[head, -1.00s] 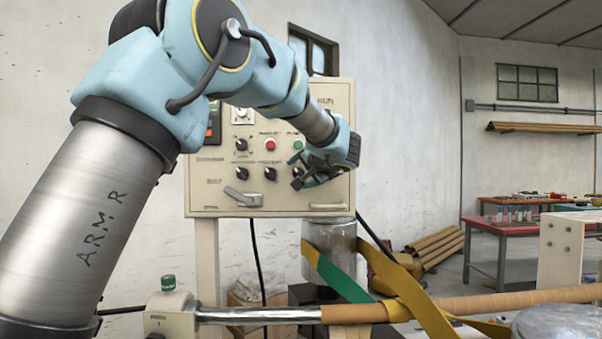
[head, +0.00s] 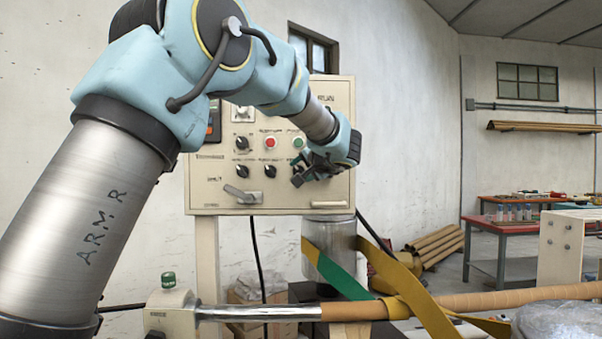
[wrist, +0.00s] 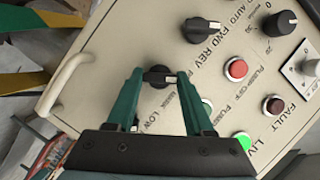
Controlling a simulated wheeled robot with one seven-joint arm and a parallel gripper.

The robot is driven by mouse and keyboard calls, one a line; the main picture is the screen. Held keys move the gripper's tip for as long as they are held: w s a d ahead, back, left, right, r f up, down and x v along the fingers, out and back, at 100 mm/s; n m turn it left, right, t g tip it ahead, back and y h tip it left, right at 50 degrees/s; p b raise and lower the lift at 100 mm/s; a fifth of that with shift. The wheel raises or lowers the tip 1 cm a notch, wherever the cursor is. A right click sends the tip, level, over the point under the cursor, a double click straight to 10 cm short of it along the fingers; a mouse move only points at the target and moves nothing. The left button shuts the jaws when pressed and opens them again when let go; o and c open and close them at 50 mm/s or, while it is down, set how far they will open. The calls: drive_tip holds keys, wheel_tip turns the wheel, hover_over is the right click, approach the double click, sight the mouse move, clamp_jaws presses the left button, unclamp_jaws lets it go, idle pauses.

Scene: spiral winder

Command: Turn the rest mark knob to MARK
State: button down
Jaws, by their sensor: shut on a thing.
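The rest mark knob (wrist: 158,77) is a small black knob with a bar grip on the cream control panel (head: 225,190). My gripper (wrist: 157,79) has its two green fingers on either side of it, shut on the bar. The bar lies roughly across the wrist picture, from finger to finger. A MARK label and a LOW label are printed near it, partly hidden by the fingers. Which label the knob points to I cannot tell. In the head view my gripper (head: 300,178) is at the panel's lower right and hides the knob.
Another black knob (wrist: 202,29), a red button (wrist: 236,69), a dark red lamp (wrist: 273,106) and a lit green lamp (wrist: 243,140) are close by. A cream handle (wrist: 66,84) sticks out of the panel edge. A wrapped bar (head: 470,302) runs below the panel.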

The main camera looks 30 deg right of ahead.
drive_tip(key=m+t+b, duration=0.1)
drive_tip(key=m+b, duration=0.3)
drive_tip(key=b, duration=0.2)
drive_tip(key=m+t+b, duration=0.2)
drive_tip(key=m+b, duration=0.2)
drive_tip(key=b, duration=0.3)
drive_tip(key=f+m+t+b, duration=0.1)
drive_tip(key=m+b, duration=0.4)
drive_tip(key=b, duration=0.2)
drive_tip(key=shift+t+h, duration=0.3)
drive_tip(key=shift+t, duration=0.1)
drive_tip(key=shift+c, duration=1.4)
unclamp_jaws()
drive_tip(key=shift+r, duration=0.1)
drive_tip(key=shift+s, duration=0.1)
